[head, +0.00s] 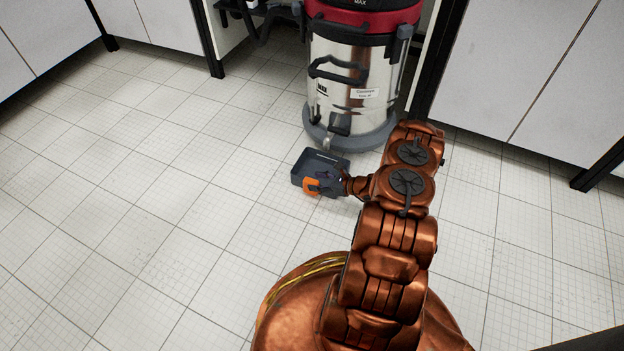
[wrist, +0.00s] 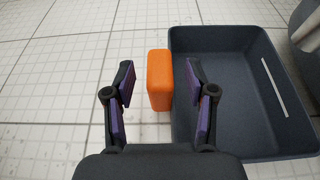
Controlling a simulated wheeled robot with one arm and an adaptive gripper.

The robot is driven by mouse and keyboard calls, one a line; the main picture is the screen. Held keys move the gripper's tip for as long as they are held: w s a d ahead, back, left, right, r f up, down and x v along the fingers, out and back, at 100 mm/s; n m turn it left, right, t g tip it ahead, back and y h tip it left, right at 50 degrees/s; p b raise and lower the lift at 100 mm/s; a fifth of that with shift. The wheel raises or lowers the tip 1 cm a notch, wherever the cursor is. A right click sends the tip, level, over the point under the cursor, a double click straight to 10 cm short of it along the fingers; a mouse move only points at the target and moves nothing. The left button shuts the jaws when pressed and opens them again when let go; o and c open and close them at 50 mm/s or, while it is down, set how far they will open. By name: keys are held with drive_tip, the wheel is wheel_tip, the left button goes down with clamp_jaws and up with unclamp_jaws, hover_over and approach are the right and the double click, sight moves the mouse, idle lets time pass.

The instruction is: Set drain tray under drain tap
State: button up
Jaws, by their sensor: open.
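The drain tray (head: 318,164) is a shallow dark grey open tray with an orange grip block (head: 311,186) on its near left side. It lies on the floor just in front of the steel vacuum's base. The drain tap (head: 328,143) shows low on the vacuum's front, just behind the tray's far edge. My gripper (head: 327,182) is at the tray's near side. In the wrist view my gripper (wrist: 160,82) is open, its two fingers apart on either side of the orange block (wrist: 160,80). The right finger overlaps the tray (wrist: 240,40); contact cannot be told.
The steel vacuum (head: 350,85) with a red and black top stands in a gap between white cabinets. Cabinets (head: 520,60) line the right, with a dark leg (head: 600,165) near the right edge. The tiled floor (head: 140,190) to the left is clear.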

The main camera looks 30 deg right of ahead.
drive_tip(key=p+v, duration=0.3)
drive_tip(key=v, duration=0.6)
drive_tip(key=w+a+r+n+g+y, duration=0.2)
drive_tip(key=w+a+r+n, duration=0.15)
drive_tip(key=a+r, duration=0.35)
drive_tip(key=w+a+r+n+g+y, duration=0.2)
drive_tip(key=w+a+r+n+y, duration=0.15)
drive_tip(key=a+r, duration=0.4)
drive_tip(key=s+a+r+n+g, duration=0.35)
drive_tip(key=a+r, duration=0.25)
drive_tip(key=r, duration=0.2)
drive_tip(key=s+a+r+n+g, duration=0.2)
drive_tip(key=a+r+n+g, duration=0.3)
drive_tip(key=r, duration=0.3)
drive_tip(key=s+a+r+n+g+h, duration=0.2)
drive_tip(key=s+a+r+n, duration=0.25)
drive_tip(key=s, duration=0.25)
drive_tip(key=s+a+r+n+g+h, duration=0.1)
drive_tip(key=s+a+r+n+h, duration=0.2)
drive_tip(key=s+a+r, duration=0.3)
drive_tip(key=s+d+r+n+h, duration=0.1)
drive_tip(key=s+d+n+h, duration=0.2)
drive_tip(key=s, duration=0.5)
drive_tip(key=s+d+r+n+h, duration=0.2)
drive_tip(key=s+d+n+h, duration=0.1)
drive_tip(key=s, duration=0.6)
drive_tip(key=shift+r+n+h, duration=0.15)
drive_tip(key=shift+n+h, duration=0.35)
drive_tip(key=shift+h, duration=0.35)
